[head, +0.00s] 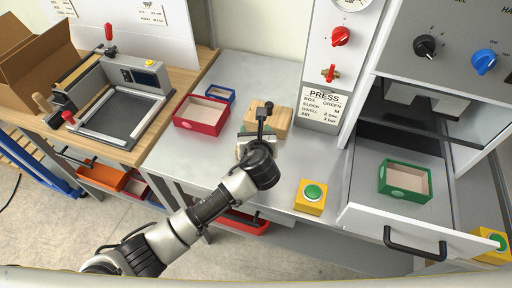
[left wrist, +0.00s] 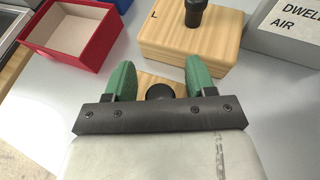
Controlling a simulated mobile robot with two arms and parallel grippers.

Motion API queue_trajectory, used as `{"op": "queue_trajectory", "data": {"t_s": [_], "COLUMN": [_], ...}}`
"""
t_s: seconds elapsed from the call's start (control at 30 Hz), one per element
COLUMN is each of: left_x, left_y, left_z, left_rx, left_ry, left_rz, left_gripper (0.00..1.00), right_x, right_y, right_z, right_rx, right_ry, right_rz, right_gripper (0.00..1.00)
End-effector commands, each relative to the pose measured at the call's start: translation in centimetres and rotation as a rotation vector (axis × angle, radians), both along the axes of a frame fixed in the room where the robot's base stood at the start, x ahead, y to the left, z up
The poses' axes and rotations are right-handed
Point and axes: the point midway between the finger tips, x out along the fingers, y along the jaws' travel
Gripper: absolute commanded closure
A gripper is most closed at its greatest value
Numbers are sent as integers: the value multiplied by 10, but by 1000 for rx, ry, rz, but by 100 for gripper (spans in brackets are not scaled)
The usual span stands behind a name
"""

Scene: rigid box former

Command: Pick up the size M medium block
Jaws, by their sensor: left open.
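My left gripper (head: 257,136) is open over a smaller wooden block (head: 241,148) on the metal bench. In the left wrist view its green fingers (left wrist: 158,74) stand on either side of that block's black knob (left wrist: 160,92). The block's wood (left wrist: 145,80) shows between the fingers; the rest is hidden, and I see no size letter on it. A larger wooden block (head: 283,120) with a black knob stands just behind; its letter L reads in the left wrist view (left wrist: 180,40). My right gripper is not in view.
A red box (head: 201,128) and a blue box (head: 220,94) stand left of the blocks. A sign (head: 322,106) reads box green, block M. A green box (head: 405,193) sits in the open drawer at right. A yellow button box (head: 311,205) is near the bench's front edge.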

Motion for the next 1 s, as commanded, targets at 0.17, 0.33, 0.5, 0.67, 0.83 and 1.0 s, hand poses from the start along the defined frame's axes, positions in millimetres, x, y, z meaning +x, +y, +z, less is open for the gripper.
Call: {"op": "queue_trajectory", "data": {"t_s": [0.17,0.33,0.5,0.67,0.83,1.0], "left_x": [0,0,0,0,0,1], "left_y": [0,0,0,0,0,0], "left_z": [0,0,0,1,2,15], "left_rx": [0,0,0,0,-1,-2], "left_ry": [0,0,0,-1,-2,-4], "left_rz": [-1,-1,-1,-1,-1,-1], "left_gripper": [45,69,95,100,100,100], "right_x": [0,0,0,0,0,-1], "right_y": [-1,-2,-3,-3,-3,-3], "right_z": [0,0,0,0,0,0], "right_rx": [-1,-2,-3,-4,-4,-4], "right_ry": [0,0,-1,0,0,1], "right_rz": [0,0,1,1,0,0], "right_gripper": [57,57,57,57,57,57]}}
